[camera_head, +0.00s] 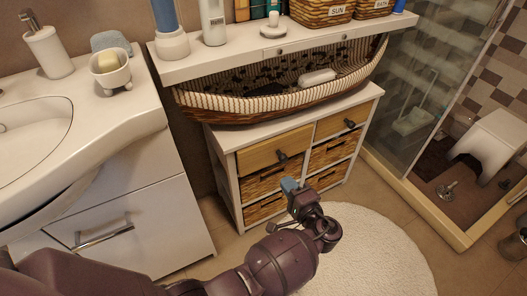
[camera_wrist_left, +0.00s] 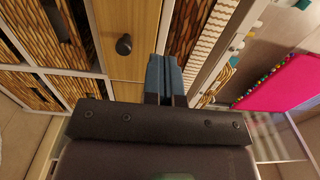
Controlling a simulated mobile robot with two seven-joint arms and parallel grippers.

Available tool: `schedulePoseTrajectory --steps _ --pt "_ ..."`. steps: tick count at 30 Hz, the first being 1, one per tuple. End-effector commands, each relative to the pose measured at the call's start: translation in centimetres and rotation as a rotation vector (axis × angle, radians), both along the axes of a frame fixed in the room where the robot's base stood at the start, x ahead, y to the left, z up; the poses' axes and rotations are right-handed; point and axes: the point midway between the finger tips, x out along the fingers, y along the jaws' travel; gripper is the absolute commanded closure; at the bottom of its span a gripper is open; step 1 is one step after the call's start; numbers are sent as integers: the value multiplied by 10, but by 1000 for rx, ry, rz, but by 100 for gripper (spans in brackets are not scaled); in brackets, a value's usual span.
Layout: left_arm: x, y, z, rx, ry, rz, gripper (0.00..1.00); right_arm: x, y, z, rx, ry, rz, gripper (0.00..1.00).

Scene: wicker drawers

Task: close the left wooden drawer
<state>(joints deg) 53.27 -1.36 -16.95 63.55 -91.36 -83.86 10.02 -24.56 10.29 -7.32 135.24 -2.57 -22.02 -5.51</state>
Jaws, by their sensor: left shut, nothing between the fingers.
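The left wooden drawer (camera_head: 258,158) is in the top row of the white cabinet, with a dark round knob (camera_head: 282,156). Its front and knob also show in the left wrist view (camera_wrist_left: 132,20). My left gripper (camera_head: 289,185) is shut and empty, with blue fingertips just in front of and below the knob in the head view. In the left wrist view the fingers (camera_wrist_left: 165,78) lie beside the wooden front, apart from the knob. I cannot tell whether they touch the drawer. My right gripper is not in view.
The right wooden drawer (camera_head: 338,121) has a similar knob. Wicker drawers (camera_head: 265,208) sit below. A boat-shaped basket (camera_head: 235,112) stands on the cabinet top, under a white shelf (camera_head: 245,56). A sink cabinet (camera_head: 140,225) is at left; a round rug (camera_head: 385,250) covers the floor.

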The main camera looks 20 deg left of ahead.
Motion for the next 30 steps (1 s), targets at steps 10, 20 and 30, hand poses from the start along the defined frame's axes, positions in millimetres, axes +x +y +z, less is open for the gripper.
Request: schedulePoseTrajectory --steps 10,20,30 --pt "18 24 -1 -17 -22 1 100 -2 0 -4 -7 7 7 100" --pt "53 69 -3 -16 -18 1 100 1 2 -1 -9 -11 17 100" --pt "81 105 -2 -17 -19 1 100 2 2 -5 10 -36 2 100"
